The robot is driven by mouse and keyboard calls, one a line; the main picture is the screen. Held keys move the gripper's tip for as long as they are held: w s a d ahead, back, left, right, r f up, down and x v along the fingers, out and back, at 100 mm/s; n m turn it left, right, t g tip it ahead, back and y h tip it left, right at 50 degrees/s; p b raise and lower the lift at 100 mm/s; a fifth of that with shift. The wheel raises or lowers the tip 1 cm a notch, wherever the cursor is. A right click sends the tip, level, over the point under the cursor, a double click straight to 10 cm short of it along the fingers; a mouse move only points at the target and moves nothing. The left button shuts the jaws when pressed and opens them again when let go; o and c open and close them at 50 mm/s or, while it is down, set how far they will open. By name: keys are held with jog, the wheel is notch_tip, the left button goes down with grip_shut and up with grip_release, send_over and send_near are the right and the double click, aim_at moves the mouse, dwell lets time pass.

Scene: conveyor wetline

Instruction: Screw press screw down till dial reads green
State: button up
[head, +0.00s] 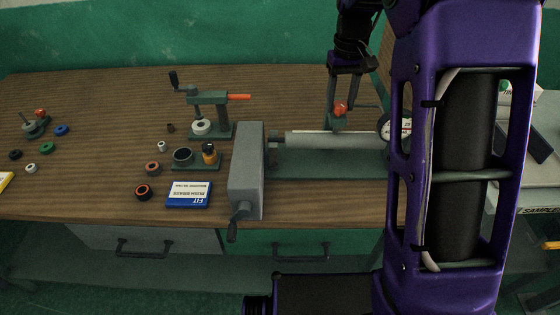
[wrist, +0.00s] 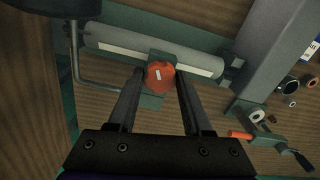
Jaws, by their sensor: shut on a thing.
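The press screw's red knob (head: 340,109) stands on a green bracket behind the grey roller (head: 330,140). My gripper (head: 340,100) points down with its fingers shut on the knob. In the wrist view the knob (wrist: 160,76) sits between the two fingertips, and a white mark shows on its top. The white dial (head: 398,128) at the roller's right end is partly hidden by my arm. Its needle and reading cannot be made out.
A grey housing with a crank (head: 247,170) stands left of the roller. Further left are a small green press with an orange handle (head: 238,97), a blue box (head: 189,194) and several rings. The left-back wooden bench (head: 120,95) is clear. A thin rod (wrist: 98,87) runs beside the knob.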

jog(key=shift+m, duration=0.3)
jog(key=shift+m, duration=0.6)
jog(key=shift+m, duration=1.7)
jog(key=shift+m, duration=0.7)
jog(key=shift+m, duration=1.7)
